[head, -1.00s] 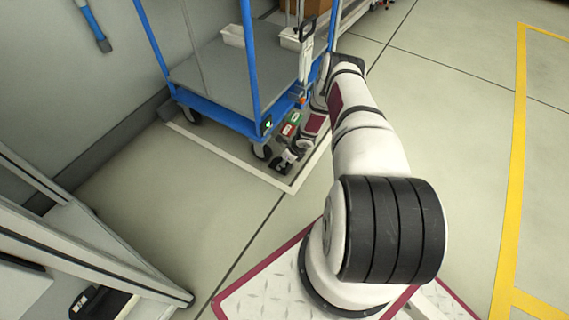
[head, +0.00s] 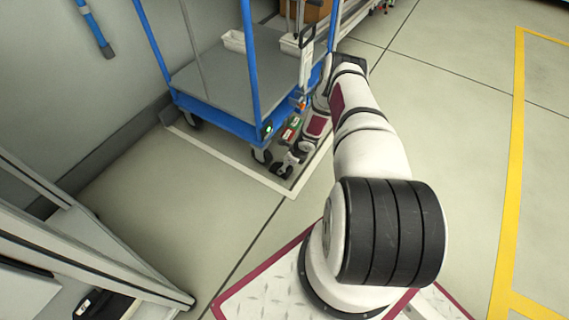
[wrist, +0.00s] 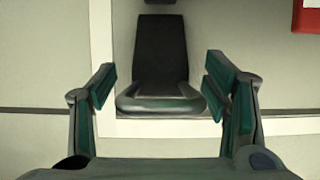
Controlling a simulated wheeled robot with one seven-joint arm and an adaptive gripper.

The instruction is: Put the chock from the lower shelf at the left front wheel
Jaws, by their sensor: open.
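In the head view my gripper (head: 283,170) is down near the floor, by the cart's front caster wheel (head: 261,156). The block is too small to make out clearly there. The blue-framed cart (head: 222,119) stands inside a white floor outline.
A white floor line (head: 240,178) runs in front of the cart. A wall is at the left. The floor right of my arm, toward the yellow line (head: 513,160), is clear.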

